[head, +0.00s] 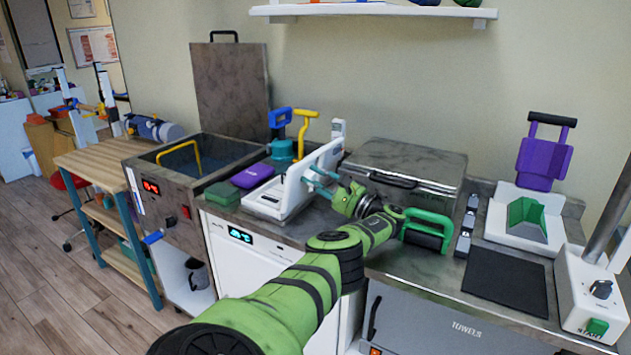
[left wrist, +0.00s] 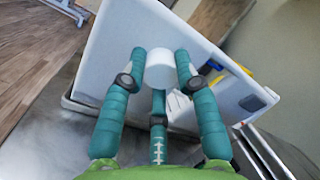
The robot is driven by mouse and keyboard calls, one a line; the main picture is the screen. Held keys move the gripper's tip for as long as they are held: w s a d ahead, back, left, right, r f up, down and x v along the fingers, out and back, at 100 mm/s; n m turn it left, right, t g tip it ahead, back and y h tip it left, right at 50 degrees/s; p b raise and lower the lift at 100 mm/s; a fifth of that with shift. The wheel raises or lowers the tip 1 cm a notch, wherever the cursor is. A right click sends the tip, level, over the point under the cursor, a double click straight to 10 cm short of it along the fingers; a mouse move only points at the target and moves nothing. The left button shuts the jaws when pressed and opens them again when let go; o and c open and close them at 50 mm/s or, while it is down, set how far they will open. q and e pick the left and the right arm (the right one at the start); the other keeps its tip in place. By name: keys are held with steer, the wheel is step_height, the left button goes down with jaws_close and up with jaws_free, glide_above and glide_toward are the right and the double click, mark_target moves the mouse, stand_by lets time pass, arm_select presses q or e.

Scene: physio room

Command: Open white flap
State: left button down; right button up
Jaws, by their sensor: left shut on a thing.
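The white flap (head: 325,158) is a flat white panel standing steeply tilted on a low white unit (head: 262,207) on the counter. In the left wrist view, the flap (left wrist: 112,55) fills the upper middle, with a short white round knob (left wrist: 160,70) sticking out from its face. My left gripper (head: 312,182) has its teal fingers at the flap's right side. In the wrist view, the fingers of the left gripper (left wrist: 162,72) are closed around the knob. The knob is hidden in the head view. My right gripper is not in view.
A grey lidded box (head: 405,168) stands right of the flap. A purple pack (head: 252,176) and green box (head: 222,193) lie left of the unit, near an open water bath (head: 205,150). A dark mat (head: 505,283) lies at right. A shelf (head: 375,11) hangs above.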

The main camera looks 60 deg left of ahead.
arm_select(q)
steer(key=c, duration=0.9)
jaws_free()
steer(key=shift+s+r, duration=0.1)
steer(key=v, duration=0.7)
steer(key=shift+d, duration=0.25)
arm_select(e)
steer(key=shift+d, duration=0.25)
